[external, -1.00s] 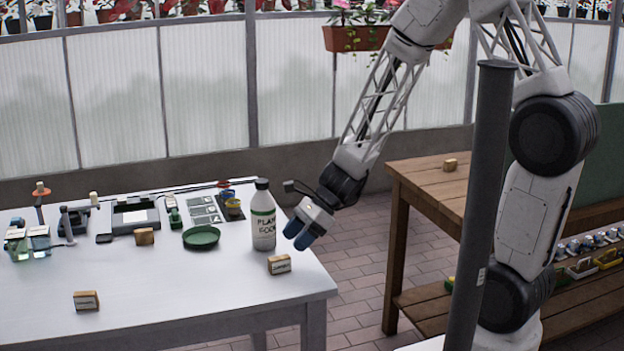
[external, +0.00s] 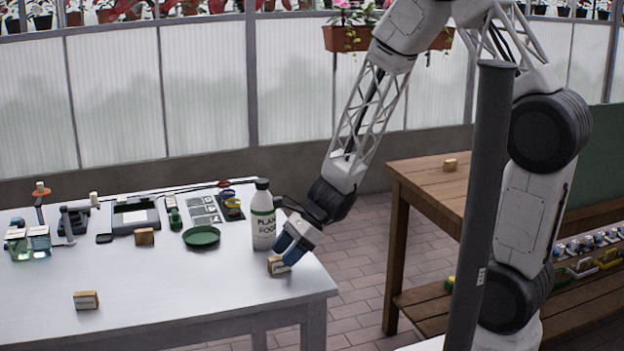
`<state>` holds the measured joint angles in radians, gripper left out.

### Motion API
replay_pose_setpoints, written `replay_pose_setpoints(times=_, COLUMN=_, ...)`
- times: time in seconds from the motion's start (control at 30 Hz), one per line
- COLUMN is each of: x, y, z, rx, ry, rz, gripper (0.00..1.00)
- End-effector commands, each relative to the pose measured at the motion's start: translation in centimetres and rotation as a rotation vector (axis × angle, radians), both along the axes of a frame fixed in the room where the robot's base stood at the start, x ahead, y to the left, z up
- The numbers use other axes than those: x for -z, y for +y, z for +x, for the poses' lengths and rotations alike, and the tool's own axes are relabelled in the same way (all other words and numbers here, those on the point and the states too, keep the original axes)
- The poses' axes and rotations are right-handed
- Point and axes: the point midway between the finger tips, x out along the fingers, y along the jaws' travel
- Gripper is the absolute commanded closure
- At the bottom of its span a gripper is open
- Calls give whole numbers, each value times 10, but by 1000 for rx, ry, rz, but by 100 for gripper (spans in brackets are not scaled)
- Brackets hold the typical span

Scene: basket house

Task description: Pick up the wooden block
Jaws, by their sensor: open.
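A small wooden block (external: 275,268) with a label on its front stands near the right edge of the white table. My gripper (external: 289,250) has blue fingertips and is open. It is just above and to the right of this block, its fingers overlapping the block's upper right in the picture. I cannot tell whether they touch it. Another labelled wooden block (external: 86,300) is at the table's front left. A third block (external: 144,236) is near the middle back of the table, and one more block (external: 450,164) is on the wooden bench at right.
A white plant food bottle (external: 263,220) stands close behind my gripper. A green dish (external: 201,236) lies left of it. Glass jars (external: 28,243) and tools fill the back left of the white table (external: 180,290). Its front middle is clear. A wooden bench (external: 425,190) stands at right.

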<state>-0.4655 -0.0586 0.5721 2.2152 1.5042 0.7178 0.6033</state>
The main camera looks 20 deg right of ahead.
Motion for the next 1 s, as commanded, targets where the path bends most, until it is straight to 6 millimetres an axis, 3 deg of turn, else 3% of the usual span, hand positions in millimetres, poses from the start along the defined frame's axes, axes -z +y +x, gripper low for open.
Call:
replay_pose_setpoints(times=0.3, x=18, y=18, z=-2, rx=-1, ry=0, rz=1, gripper=42)
replay_pose_setpoints(times=0.87, x=18, y=18, z=-2, rx=-1, ry=-1, rz=1, gripper=42)
replay_pose_setpoints(times=1.0, x=18, y=18, z=-2, rx=-1, ry=-1, rz=1, gripper=64)
